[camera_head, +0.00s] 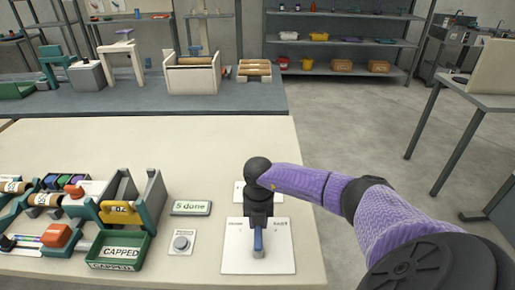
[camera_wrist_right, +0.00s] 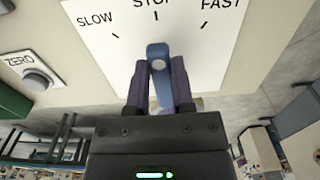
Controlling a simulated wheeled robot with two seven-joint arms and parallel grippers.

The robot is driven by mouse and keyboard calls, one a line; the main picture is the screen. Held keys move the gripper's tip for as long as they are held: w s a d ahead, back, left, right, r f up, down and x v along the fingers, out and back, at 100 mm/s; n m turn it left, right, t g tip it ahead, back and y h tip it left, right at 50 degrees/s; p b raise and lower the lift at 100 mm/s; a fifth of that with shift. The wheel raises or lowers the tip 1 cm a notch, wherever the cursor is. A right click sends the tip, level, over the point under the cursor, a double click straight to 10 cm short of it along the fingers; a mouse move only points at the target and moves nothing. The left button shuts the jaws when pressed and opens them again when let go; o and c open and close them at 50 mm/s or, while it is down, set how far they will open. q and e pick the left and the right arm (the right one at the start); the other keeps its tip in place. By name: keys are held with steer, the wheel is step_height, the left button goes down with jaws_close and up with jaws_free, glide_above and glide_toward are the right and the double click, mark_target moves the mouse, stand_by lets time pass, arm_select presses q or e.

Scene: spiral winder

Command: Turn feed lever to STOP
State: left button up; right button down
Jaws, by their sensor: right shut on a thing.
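The feed lever is a blue bar (camera_wrist_right: 157,78) on a white dial plate (camera_wrist_right: 185,40) marked SLOW, STOP and FAST. In the right wrist view its tip points at the middle tick, under the partly cut-off STOP. My right gripper (camera_wrist_right: 158,64) has one purple finger on each side of the lever and is shut on it. In the head view the lever (camera_head: 258,243) shows below my gripper (camera_head: 258,228), which comes down from above onto the white plate (camera_head: 280,262). The gripper hides the plate's middle marks there. My left gripper is not in view.
A grey ZERO button (camera_head: 181,243) is left of the plate, with a "5 done" display (camera_head: 190,208) behind it. A green CAPPED tray (camera_head: 118,252) and the winder parts stand further left. The table's right edge (camera_head: 314,235) is close. The far tabletop (camera_head: 150,140) is clear.

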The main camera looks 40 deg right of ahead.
steer(key=shift+c, duration=2.4)
jaws_free()
step_height(320, 180, up, 10)
steer(key=p, duration=0.2)
steer(key=shift+p, duration=0.35)
